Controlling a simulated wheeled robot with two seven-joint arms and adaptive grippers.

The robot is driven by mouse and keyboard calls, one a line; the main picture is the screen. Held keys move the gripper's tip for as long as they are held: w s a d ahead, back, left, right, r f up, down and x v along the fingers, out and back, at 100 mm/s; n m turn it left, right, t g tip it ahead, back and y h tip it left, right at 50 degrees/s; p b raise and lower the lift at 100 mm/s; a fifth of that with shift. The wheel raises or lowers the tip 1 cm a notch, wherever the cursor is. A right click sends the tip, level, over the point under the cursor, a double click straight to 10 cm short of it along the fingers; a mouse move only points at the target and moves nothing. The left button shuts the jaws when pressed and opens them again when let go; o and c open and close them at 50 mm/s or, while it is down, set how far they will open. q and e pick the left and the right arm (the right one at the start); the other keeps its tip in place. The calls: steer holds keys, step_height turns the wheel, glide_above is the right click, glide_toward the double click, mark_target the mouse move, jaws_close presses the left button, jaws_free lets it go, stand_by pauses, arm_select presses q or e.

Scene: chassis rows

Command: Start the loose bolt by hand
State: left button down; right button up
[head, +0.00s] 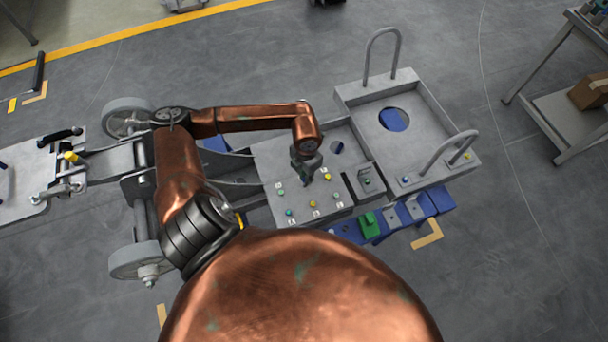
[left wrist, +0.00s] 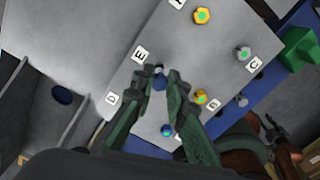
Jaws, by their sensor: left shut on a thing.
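My left gripper (head: 306,176) points down at the grey plate (head: 268,161) of the chassis. In the left wrist view its green fingers (left wrist: 160,84) are closed on a small blue-grey bolt (left wrist: 159,71) beside the label E (left wrist: 140,54). The fingers hide most of this bolt, so I cannot tell how deep it sits.
A tray-like frame with two upright handles (head: 383,55) adjoins the plate at right. Blue blocks and a green block (head: 370,225) line the near edge. A wheeled chassis section (head: 126,116) lies left. A cart (head: 565,122) with a cardboard box (head: 589,92) stands far right.

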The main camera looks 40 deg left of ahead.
arm_select(q)
steer(key=n+p, duration=0.1)
steer(key=n, duration=0.3)
steer(key=shift+r+n+p, duration=0.15)
steer(key=shift+n+p, duration=0.15)
steer(key=shift+p, duration=0.05)
steer(key=n+p, duration=0.1)
steer(key=n, duration=0.2)
steer(key=shift+a, duration=0.1)
steer(key=shift+f, duration=0.2)
steer(key=shift+f+b, duration=0.5)
steer(key=shift+f, duration=0.65)
stand_by(0.4)
steer(key=shift+f, duration=0.4)
steer(key=shift+f+b, duration=0.15)
steer(key=shift+b, duration=0.15)
steer(key=m+b, duration=0.1)
steer(key=m, duration=0.2)
steer(key=shift+f+m+b, duration=0.1)
steer(key=shift+m+b, duration=0.2)
steer(key=shift+b, duration=0.1)
steer(key=shift+m, duration=0.6)
